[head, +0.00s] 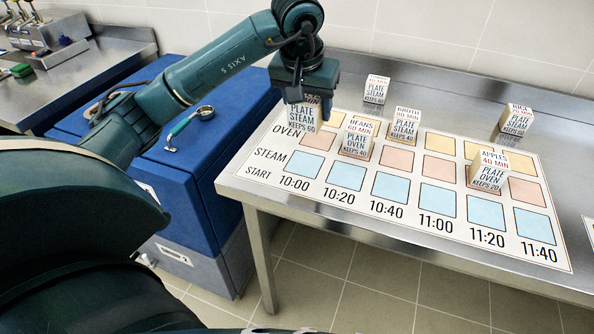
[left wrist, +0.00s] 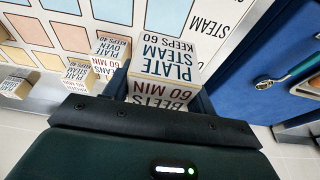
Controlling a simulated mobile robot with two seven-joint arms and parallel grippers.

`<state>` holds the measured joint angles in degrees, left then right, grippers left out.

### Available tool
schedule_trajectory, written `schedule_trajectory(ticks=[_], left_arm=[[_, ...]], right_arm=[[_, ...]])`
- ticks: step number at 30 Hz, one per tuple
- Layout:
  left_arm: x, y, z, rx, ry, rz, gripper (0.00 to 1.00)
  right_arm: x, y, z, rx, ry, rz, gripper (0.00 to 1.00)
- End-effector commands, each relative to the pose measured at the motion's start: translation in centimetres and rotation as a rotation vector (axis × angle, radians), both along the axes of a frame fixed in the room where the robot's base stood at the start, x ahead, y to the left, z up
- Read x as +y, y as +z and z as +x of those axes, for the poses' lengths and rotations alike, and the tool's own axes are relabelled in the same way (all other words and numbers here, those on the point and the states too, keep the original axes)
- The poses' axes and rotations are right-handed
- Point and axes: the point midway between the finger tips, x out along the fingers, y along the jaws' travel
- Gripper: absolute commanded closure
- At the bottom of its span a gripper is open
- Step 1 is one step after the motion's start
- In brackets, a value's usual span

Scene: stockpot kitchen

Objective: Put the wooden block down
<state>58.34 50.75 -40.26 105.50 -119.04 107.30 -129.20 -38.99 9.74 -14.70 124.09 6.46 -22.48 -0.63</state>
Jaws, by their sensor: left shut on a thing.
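My left gripper (head: 305,92) is shut on a pale wooden block (head: 302,117) that reads PLATE STEAM KEEPS 60. In the left wrist view the held block (left wrist: 166,58) also reads BEETS 60 MIN. In the head view it hangs at the upper left of the printed chart (head: 258,168), beside the first yellow square (head: 331,116) and over the row labels. I cannot tell whether its underside touches the chart. My right gripper is not in view.
The beans block (head: 357,138) and broth block (head: 405,125) stand to the right, with the apples block (head: 488,170) farther along. Two blocks (head: 377,89) (head: 516,121) stand on the steel behind the chart. A blue cabinet (head: 195,190) is left. The blue squares are clear.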

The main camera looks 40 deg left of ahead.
Motion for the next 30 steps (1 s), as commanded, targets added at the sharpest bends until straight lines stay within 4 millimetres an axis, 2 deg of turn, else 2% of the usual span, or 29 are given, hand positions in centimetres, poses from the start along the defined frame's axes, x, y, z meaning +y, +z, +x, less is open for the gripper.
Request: schedule_trajectory(ticks=[4, 10, 16, 22, 30], left_arm=[[-0.2, -0.9, -0.2, 0.002, -0.007, 0.0, 0.7], [-0.2, -4.5, -0.2, 0.004, -0.008, -0.001, 0.7], [-0.2, -6.4, -0.2, 0.001, -0.007, -0.001, 0.7], [-0.2, -9.3, -0.2, 0.001, -0.008, -0.001, 0.7], [-0.2, -10.0, -0.1, -0.003, -0.008, 0.0, 0.7]], right_arm=[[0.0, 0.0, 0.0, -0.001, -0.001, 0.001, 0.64], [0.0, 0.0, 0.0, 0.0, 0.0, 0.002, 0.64], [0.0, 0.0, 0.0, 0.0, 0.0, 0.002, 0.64], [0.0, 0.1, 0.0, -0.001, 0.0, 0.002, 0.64], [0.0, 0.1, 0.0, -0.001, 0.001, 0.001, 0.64]])
